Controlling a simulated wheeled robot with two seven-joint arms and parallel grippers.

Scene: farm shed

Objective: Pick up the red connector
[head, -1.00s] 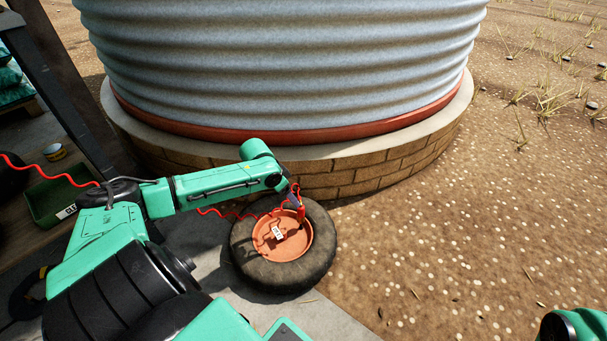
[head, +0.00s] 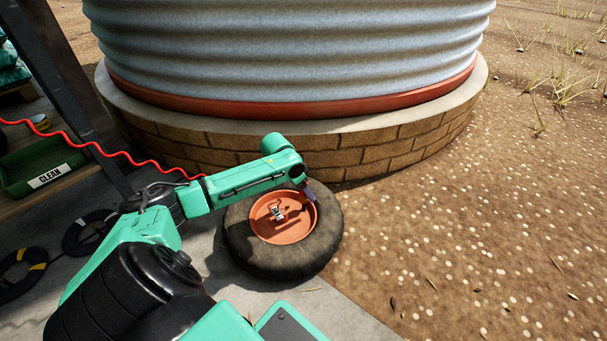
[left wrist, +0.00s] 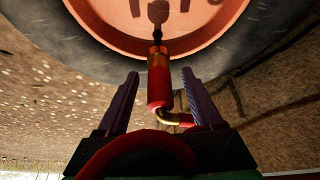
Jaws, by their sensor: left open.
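The red connector (left wrist: 158,80) has a red barrel, a gold band and a dark end. In the left wrist view it lies between the spread fingers of my left gripper (left wrist: 160,74), with a gap on each side. A red and yellow bend joins its near end. My left gripper is open; in the head view it (head: 309,192) is over the right rim of the orange dish (head: 262,230). A small labelled item with some red (head: 278,211) shows in the dish; whether it is the connector I cannot tell. My right gripper is out of view.
The dish sits inside a black tyre (head: 240,250) beside the brick base (head: 345,158) of a corrugated tank (head: 290,50). A red coiled hose (head: 120,158) runs behind my left arm. A green "CLEAN" tray (head: 20,186) is left. Ground at right is open.

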